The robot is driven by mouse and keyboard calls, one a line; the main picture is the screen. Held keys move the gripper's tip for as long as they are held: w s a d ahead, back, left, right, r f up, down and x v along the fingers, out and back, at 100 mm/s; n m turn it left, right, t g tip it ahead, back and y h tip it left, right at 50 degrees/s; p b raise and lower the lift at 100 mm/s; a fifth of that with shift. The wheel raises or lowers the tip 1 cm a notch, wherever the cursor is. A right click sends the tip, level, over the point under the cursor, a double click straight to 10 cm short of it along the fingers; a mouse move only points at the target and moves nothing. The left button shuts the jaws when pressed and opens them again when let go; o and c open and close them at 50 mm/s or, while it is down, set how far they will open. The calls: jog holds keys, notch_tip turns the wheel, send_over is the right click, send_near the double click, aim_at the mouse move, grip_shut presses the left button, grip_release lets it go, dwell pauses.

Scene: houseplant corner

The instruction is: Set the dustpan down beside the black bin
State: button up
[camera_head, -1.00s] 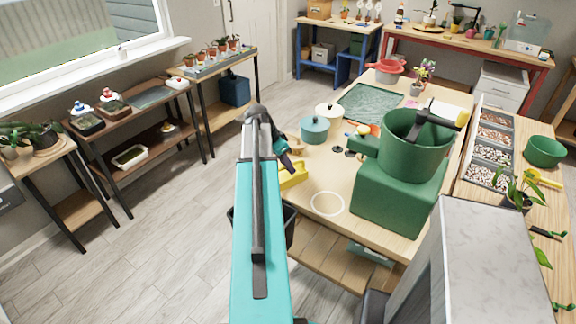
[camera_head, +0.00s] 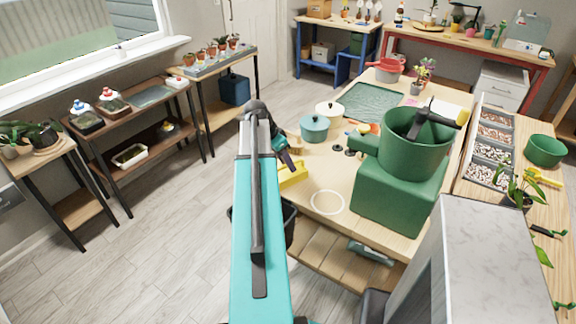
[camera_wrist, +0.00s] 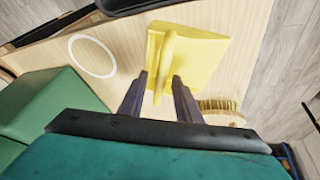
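The yellow dustpan (camera_head: 292,176) lies at the left edge of the wooden workbench, partly hidden by my arm. It also shows in the wrist view (camera_wrist: 200,55), with its raised handle toward my fingers. My gripper (camera_wrist: 163,82) is open, its two dark fingers on either side of the handle, with space between them. I cannot tell whether a finger touches it. In the head view my gripper (camera_head: 286,158) is just above the dustpan. The black bin (camera_head: 290,228) stands on the floor beside the workbench, mostly hidden behind my arm.
A brush (camera_wrist: 220,106) lies close to the dustpan. A white ring (camera_head: 327,202) marks the bench top in front of a green block (camera_head: 400,195) with a green pot (camera_head: 415,150) on it. A teal pot (camera_head: 314,128) stands behind. The floor (camera_head: 150,240) at left is clear.

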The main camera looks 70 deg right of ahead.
jog(key=b+v, duration=0.2)
jog(key=v, duration=0.9)
jog(key=shift+b, duration=0.3)
dwell(0.6)
